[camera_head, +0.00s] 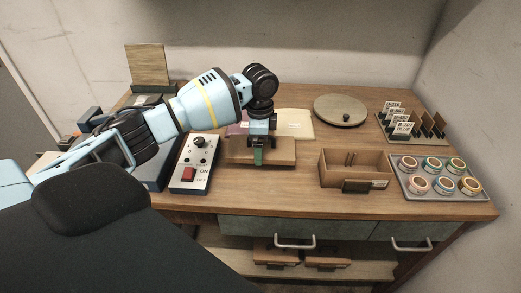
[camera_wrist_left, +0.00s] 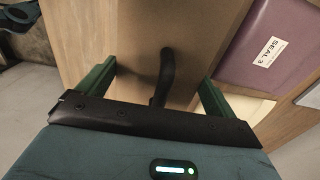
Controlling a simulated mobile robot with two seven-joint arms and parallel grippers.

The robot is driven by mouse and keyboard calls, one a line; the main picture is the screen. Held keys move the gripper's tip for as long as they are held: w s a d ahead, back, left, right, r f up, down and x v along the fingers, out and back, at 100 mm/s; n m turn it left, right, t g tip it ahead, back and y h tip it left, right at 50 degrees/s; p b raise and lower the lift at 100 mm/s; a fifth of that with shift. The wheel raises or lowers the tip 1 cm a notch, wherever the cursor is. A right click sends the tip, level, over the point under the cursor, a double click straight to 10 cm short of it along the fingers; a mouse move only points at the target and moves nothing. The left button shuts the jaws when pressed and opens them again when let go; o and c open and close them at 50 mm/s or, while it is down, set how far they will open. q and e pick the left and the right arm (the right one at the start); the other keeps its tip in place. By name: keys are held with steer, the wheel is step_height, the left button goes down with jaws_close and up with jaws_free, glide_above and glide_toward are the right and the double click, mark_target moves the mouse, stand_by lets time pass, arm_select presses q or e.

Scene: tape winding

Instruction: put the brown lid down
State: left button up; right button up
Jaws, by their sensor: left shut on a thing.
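The brown lid (camera_head: 283,153) is a flat wooden board below my left gripper (camera_head: 258,156), left of the open brown box (camera_head: 354,168) in the head view. In the left wrist view the lid (camera_wrist_left: 130,35) fills the middle, and its dark handle (camera_wrist_left: 167,70) stands between the green fingers of my left gripper (camera_wrist_left: 155,88). My left gripper is shut on the lid; the exact contact is partly hidden. I cannot tell whether the lid touches the table. My right gripper is not in view.
A white control box with a red switch (camera_head: 189,174) stands close to the left of the lid. Purple (camera_wrist_left: 260,45) and cream (camera_head: 295,125) packets lie behind it. A round disc (camera_head: 340,111) is at the back, and a tray of tape rolls (camera_head: 408,187) at the right.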

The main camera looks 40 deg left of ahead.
arm_select(q)
steer(key=shift+w+a, duration=0.4)
steer(key=shift+f, duration=1.75)
steer(key=o, duration=0.7)
steer(key=shift+f, duration=0.15)
steer(key=shift+c, duration=0.2)
step_height(320, 180, up, 12)
steer(key=shift+r+p, duration=0.15)
steer(key=shift+p, duration=0.15)
